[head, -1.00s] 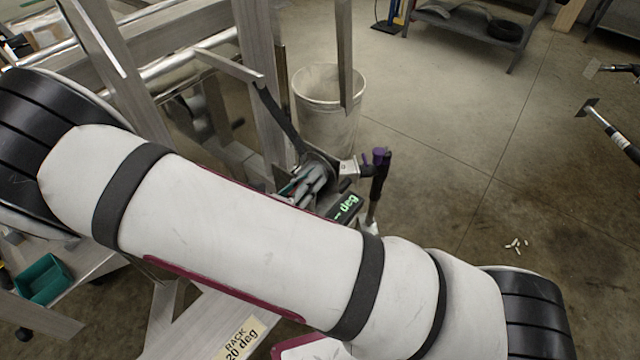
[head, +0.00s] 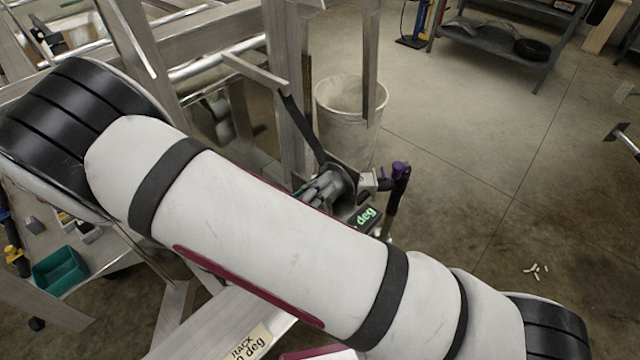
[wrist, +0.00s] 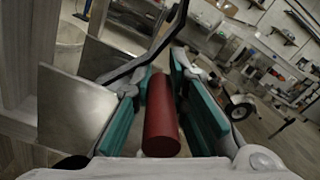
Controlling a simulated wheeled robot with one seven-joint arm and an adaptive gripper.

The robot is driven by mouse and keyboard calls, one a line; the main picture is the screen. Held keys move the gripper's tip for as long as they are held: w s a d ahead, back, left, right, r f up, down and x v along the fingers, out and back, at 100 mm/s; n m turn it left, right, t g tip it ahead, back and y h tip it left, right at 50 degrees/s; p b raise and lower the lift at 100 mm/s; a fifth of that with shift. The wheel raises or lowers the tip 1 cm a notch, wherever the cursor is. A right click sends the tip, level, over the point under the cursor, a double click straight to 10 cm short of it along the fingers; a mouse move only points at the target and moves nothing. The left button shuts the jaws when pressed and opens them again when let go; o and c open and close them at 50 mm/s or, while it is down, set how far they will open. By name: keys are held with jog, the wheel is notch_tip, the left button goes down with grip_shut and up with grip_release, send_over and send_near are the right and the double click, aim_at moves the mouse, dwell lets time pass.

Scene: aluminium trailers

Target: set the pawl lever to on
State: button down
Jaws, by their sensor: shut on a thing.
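My gripper (wrist: 160,78) has teal pads on either side of a red cylindrical grip (wrist: 161,122) in the wrist view and is shut on it. In the head view my gripper (head: 322,188) shows small, partly behind my white arm, at a dark winch-like mechanism (head: 345,178). A black strap or bar (head: 303,128) runs from this mechanism up toward a metal post. A purple knob (head: 399,169) on a dark upright handle (head: 397,196) is just right of it. I cannot tell which part is the pawl lever or its setting.
A grey bin (head: 345,115) stands behind the mechanism. Aluminium posts and rails (head: 280,70) fill the left and upper left. A teal tray (head: 60,271) is at lower left. Open concrete floor lies to the right.

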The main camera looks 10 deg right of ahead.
jog(key=c, duration=1.5)
grip_release()
jog(key=shift+c, duration=0.2)
jog(key=shift+a, duration=0.1)
jog(key=v, duration=1.2)
jog(key=shift+w, duration=0.1)
